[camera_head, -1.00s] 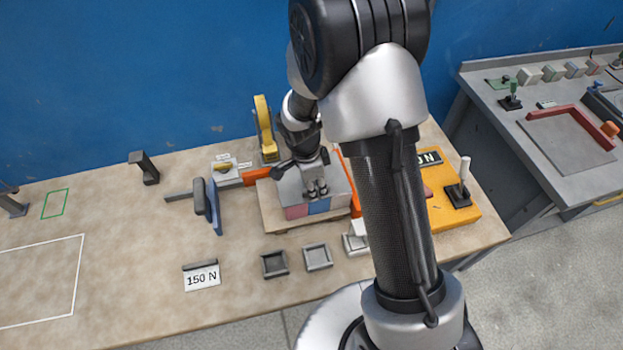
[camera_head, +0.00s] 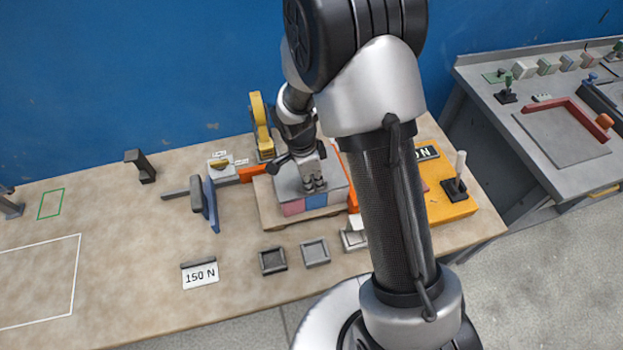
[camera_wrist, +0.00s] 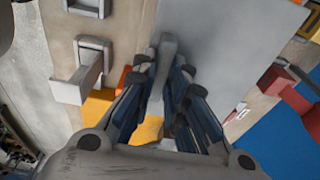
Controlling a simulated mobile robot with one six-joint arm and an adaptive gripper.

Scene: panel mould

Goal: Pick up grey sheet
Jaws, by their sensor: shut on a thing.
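My gripper (camera_head: 315,187) points down at the sheet's near part, around a small grey grip piece. In the wrist view the sheet (camera_wrist: 240,45) fills the upper right, and my gripper (camera_wrist: 166,72) is shut on the upright grey piece (camera_wrist: 167,50) at its edge. The fingers hide the lower part of that contact.
An upright blue panel (camera_head: 211,204) stands left of the base board. A yellow clamp (camera_head: 261,122) stands behind it. A black tray (camera_head: 272,261) and a grey tray (camera_head: 315,252) lie in front. An orange plate (camera_head: 457,208) is at right. The left table is mostly clear.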

